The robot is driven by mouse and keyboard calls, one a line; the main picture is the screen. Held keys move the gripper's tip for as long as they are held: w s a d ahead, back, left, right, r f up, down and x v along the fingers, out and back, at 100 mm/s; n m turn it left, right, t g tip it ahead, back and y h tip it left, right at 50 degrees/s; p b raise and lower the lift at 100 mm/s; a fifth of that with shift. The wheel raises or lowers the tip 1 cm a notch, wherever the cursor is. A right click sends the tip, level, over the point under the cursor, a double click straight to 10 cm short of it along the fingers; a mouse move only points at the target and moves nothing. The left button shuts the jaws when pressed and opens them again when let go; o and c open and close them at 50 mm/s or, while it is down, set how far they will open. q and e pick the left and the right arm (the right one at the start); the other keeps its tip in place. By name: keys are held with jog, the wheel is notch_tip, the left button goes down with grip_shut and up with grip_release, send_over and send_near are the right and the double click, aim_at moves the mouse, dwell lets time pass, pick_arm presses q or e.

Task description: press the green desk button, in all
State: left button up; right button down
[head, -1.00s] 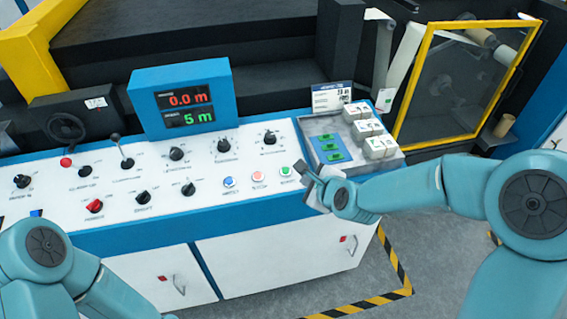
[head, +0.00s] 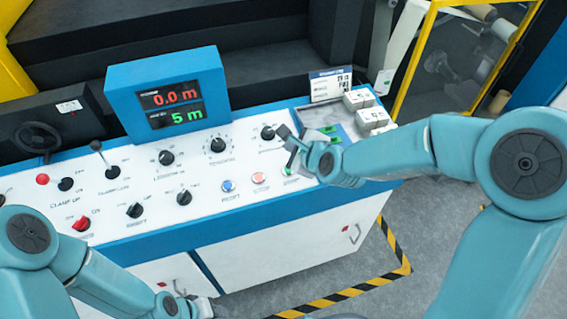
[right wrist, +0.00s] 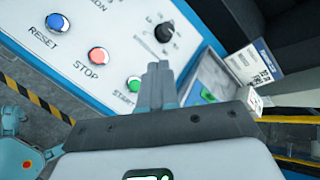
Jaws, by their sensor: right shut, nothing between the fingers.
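The green desk button (right wrist: 133,83), labelled START, is on the white sloped console, beside the red STOP button (right wrist: 97,55). In the head view the green button (head: 288,170) is partly hidden by my right gripper. My right gripper (head: 288,138) is shut and empty, over the right end of the console. In the right wrist view its fingertips (right wrist: 158,68) are together, just right of the green button. I cannot tell their height above the panel. The left arm shows at the lower left of the head view; its gripper is not clearly visible.
The blue RESET button (head: 228,186) and several knobs and switches share the console. A blue display (head: 170,95) reads 0.0 m and 5 m. A grey tray (head: 345,125) with white blocks and green pieces lies beyond my right gripper.

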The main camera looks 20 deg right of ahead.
jog(key=f+b, duration=0.4)
jog(key=f, duration=0.1)
jog(key=f+b, duration=0.2)
jog(key=shift+w+d+f, duration=0.15)
jog(key=shift+w+f, duration=0.2)
jog(key=shift+w+f+b, duration=0.3)
jog(key=shift+f+b, duration=0.15)
jog(key=shift+s+r, duration=0.1)
dwell(0.5)
